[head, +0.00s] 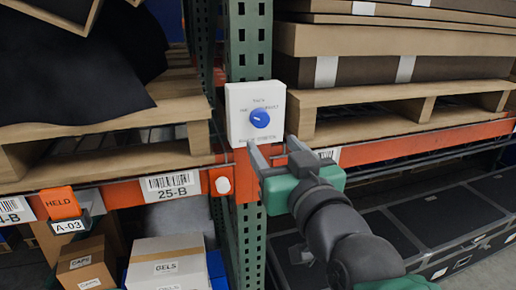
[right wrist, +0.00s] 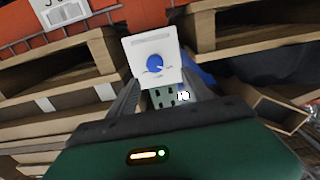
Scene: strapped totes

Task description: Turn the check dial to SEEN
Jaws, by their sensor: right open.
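The check dial is a round blue knob (head: 260,118) on a white box (head: 236,128) fixed to the green rack post. Small lettering surrounds the knob, too small to read surely. A light pointer mark on the knob aims to the upper left in the head view. My right gripper (head: 258,151) is open and empty, just below the box. In the right wrist view, the blue knob (right wrist: 155,63) and white box (right wrist: 150,48) show beyond the open fingers (right wrist: 160,98). The fingers appear apart from the knob. My left gripper is not in view.
An orange beam (head: 125,192) crosses below the box, with a white round button (head: 223,185) and an orange HELD tag (head: 61,203). Pallets (head: 400,105) sit on both sides of the green post (head: 249,45). Cartons (head: 167,262) stand lower left and black cases (head: 420,215) lower right.

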